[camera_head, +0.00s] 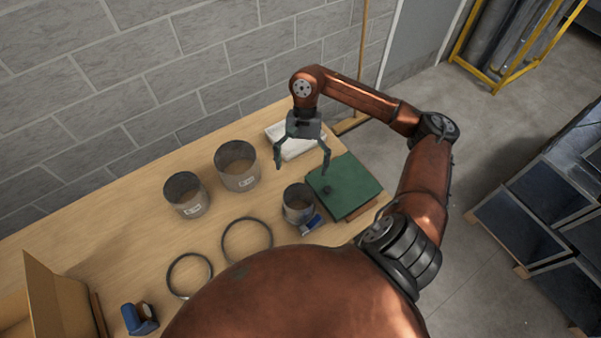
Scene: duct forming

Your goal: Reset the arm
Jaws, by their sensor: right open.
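My right arm comes in from the right, bent at the elbow, and reaches over the right end of the table. My right gripper (302,167) points down with its two fingers spread apart. It is open, with nothing between the fingers. It hangs above the table, in front of a white tray-like item (292,148) and to the upper left of a green board (348,188). A small dark object (328,190) lies on the green board. My left gripper does not show.
On the wooden table (130,212) stand grey cylinders (187,196), (237,168) and (298,206). Two dark rings (247,240) and (190,275) lie flat. A blue object (140,319) and a cardboard box (58,297) are at the lower left. A grey block wall is behind.

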